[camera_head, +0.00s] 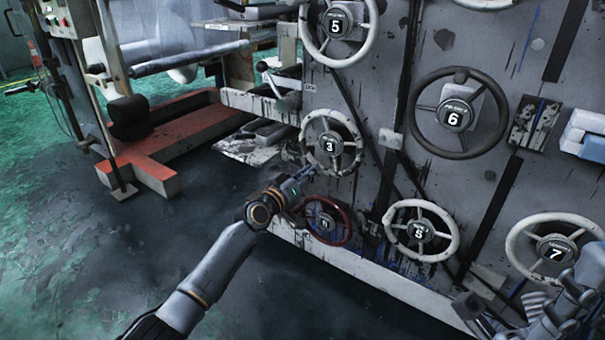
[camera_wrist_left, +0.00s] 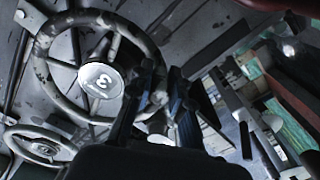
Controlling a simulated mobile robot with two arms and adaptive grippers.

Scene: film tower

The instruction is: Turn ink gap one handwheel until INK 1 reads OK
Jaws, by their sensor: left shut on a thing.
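A pale, worn handwheel (camera_head: 331,118) with a dark hub marked 3 stands on the grey machine panel; its rim also fills the left of the left wrist view (camera_wrist_left: 45,75). My left gripper (camera_head: 309,172) is at the lower-left rim of this wheel. In the left wrist view its fingers (camera_wrist_left: 157,98) lie on either side of the rim, shut on it. The small print on the hubs is too small to read, so I cannot tell which wheel is ink gap one. No INK 1 reading shows. My right gripper (camera_head: 478,311) is at the lower right; its jaws are unclear.
A red handwheel (camera_head: 327,222) sits just below my left gripper. White wheels marked 5 (camera_head: 420,230) and 7 (camera_head: 553,249), a dark wheel marked 6 (camera_head: 458,113) and an upper wheel marked 5 (camera_head: 340,24) surround it. An orange-edged platform (camera_head: 160,172) stands left; dark floor lies between.

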